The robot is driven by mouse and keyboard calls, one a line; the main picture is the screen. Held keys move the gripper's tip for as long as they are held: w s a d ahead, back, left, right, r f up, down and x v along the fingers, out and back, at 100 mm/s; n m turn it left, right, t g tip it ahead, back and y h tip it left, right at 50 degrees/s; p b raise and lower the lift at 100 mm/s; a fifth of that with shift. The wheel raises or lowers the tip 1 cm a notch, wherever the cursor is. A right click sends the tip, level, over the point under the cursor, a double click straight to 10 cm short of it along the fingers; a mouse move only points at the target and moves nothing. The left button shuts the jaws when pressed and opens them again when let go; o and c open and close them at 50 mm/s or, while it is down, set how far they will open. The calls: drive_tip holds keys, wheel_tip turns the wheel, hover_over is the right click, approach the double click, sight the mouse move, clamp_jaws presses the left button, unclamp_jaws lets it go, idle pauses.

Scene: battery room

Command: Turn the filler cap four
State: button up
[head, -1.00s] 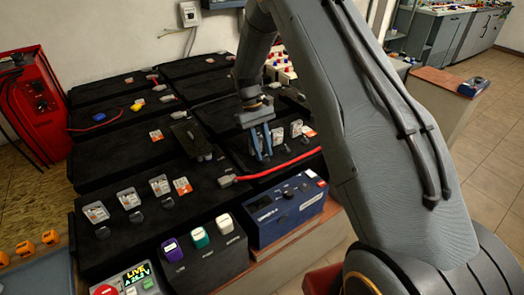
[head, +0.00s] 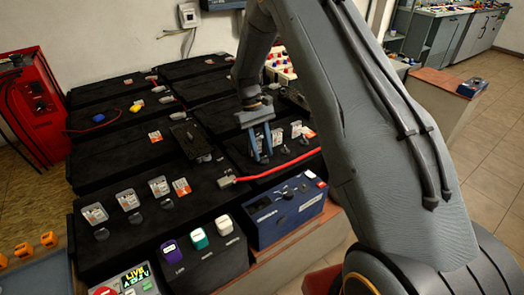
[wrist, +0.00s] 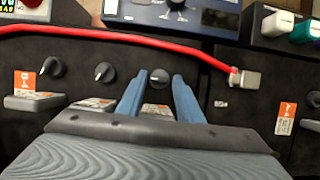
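My gripper (head: 262,158) points down over a black battery block right of centre in the head view. It is open; in the wrist view its two blue fingers (wrist: 160,82) stand either side of a dark round filler cap (wrist: 159,77). I cannot tell whether they touch it. Two more caps sit left of it in the wrist view: a middle cap (wrist: 104,72) and a far-left cap (wrist: 51,66), the latter nearest an orange label (wrist: 25,80) that seems to read B-4. In the head view, my fingers partly hide the cap between them.
A red cable (wrist: 120,36) with a grey connector (wrist: 245,79) runs close past the fingers. A blue instrument box (head: 284,212) stands in front of the blocks. Clear upright tags (wrist: 35,101) stand beside the caps. A neighbouring block bears more caps (head: 135,217).

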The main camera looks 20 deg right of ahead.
drive_tip(key=d+b+v, duration=0.1)
drive_tip(key=v, duration=0.6)
drive_tip(key=shift+a+r, duration=0.25)
drive_tip(key=shift+a, duration=0.3)
drive_tip(key=s+r+m+t, duration=0.1)
drive_tip(key=s+r+t, duration=0.1)
drive_tip(key=s, duration=1.2)
drive_tip(key=s+r+m+t+y, duration=0.1)
drive_tip(key=s+r+m+t, duration=0.1)
drive_tip(key=s, duration=1.3)
drive_tip(key=shift+d+r+t, duration=0.3)
drive_tip(key=shift+r, duration=0.15)
drive_tip(key=shift+s, duration=0.1)
